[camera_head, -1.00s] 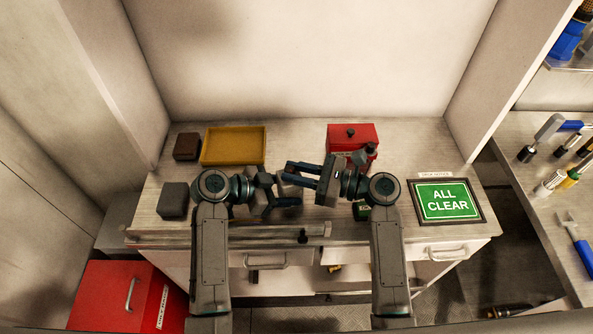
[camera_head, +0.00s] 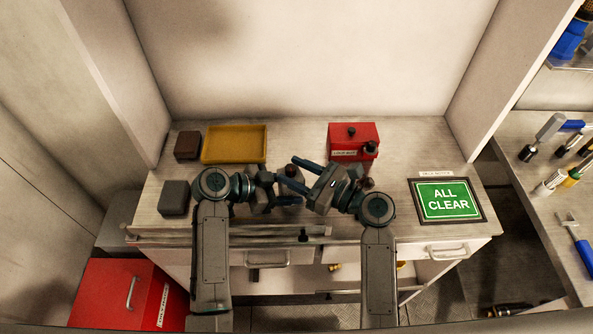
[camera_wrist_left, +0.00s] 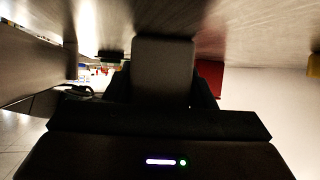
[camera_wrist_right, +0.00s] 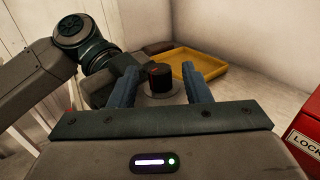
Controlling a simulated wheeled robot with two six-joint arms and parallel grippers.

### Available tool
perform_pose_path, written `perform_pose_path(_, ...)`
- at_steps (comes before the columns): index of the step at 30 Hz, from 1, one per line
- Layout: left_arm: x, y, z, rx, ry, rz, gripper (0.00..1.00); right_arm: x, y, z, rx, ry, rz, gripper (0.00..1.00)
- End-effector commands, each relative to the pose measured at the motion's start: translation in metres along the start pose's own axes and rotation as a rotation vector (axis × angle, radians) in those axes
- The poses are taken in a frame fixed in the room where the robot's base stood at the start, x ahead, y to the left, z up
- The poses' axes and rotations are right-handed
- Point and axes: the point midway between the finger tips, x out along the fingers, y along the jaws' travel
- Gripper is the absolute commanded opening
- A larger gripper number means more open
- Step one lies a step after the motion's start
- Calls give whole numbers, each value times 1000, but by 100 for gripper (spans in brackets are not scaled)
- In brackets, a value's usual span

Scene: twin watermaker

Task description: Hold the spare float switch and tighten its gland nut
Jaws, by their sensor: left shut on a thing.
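My left gripper (camera_head: 284,190) is shut on the spare float switch. Its grey blocky body (camera_wrist_left: 162,70) fills the space between the fingers in the left wrist view. The dark, round gland nut (camera_wrist_right: 160,77) stands on top of a paler round part in the right wrist view. It also shows as a small dark cap in the head view (camera_head: 291,171). My right gripper (camera_head: 301,174) is open and tilted, pointing left. Its blue fingers lie on either side of the nut, with a visible gap on both sides. The arms hide most of the switch in the head view.
A yellow tray (camera_head: 235,144), a brown block (camera_head: 187,146) and a grey block (camera_head: 174,198) are on the bench's left. A red lock box (camera_head: 352,141) stands behind my right gripper. A framed ALL CLEAR sign (camera_head: 447,200) lies at right. Drawers line the front.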

Motion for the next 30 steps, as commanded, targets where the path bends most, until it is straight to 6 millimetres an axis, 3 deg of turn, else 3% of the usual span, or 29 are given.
perform_pose_path(8, 0, 0, 0, 0, 0, 0, 15, -11, 0, -1, -1, 2, -1, 44)
perform_pose_path(21, 0, 0, 0, 0, 0, 0, 15, -88, 0, -1, -2, 5, 1, 44)
perform_pose_path(30, 0, 0, 0, 0, 0, 0, 15, -117, 0, -1, -1, 1, 0, 44)
